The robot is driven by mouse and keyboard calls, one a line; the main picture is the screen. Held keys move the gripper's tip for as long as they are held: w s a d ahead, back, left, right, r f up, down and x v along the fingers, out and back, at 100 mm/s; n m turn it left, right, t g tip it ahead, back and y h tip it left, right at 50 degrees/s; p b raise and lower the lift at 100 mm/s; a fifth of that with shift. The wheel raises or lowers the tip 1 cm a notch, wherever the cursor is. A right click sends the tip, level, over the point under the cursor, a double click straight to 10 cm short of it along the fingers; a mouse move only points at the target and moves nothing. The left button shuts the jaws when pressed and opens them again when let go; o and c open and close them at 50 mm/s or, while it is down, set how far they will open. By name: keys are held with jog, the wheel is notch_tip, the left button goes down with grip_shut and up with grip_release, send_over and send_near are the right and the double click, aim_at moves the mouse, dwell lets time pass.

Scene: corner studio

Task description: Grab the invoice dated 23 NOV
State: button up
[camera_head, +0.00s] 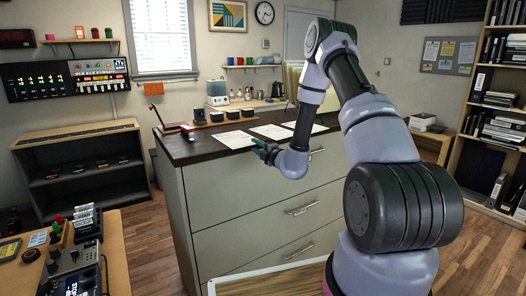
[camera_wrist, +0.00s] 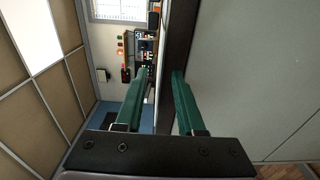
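Several white paper sheets lie on the dark top of the grey drawer cabinet (camera_head: 184,157). One sheet (camera_head: 235,139) is near the front edge, another (camera_head: 269,131) lies behind it to the right, and a third (camera_head: 304,127) is partly hidden by my arm. Their dates are too small to read. My gripper (camera_head: 257,148) is beside the cabinet's front edge, close to the nearest sheet. In the wrist view my gripper (camera_wrist: 158,85) shows two green fingers spread apart with nothing held between them. No sheet can be clearly made out there.
Small black boxes on a wooden stand (camera_head: 233,114) and a red item (camera_head: 187,128) stand at the back of the cabinet top. A desk with electronics (camera_head: 75,262) is at the lower left. A tall bookshelf (camera_head: 455,130) stands at the right. Wooden floor (camera_head: 155,230) shows between desk and cabinet.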

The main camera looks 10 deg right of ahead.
jog(key=shift+w+a, duration=0.25)
jog(key=shift+w, duration=0.45)
grip_shut()
jog(key=shift+s, duration=0.1)
jog(key=shift+s+d, duration=0.25)
jog(key=shift+s, duration=0.2)
jog(key=shift+s+d, duration=0.1)
jog(key=shift+s, duration=0.45)
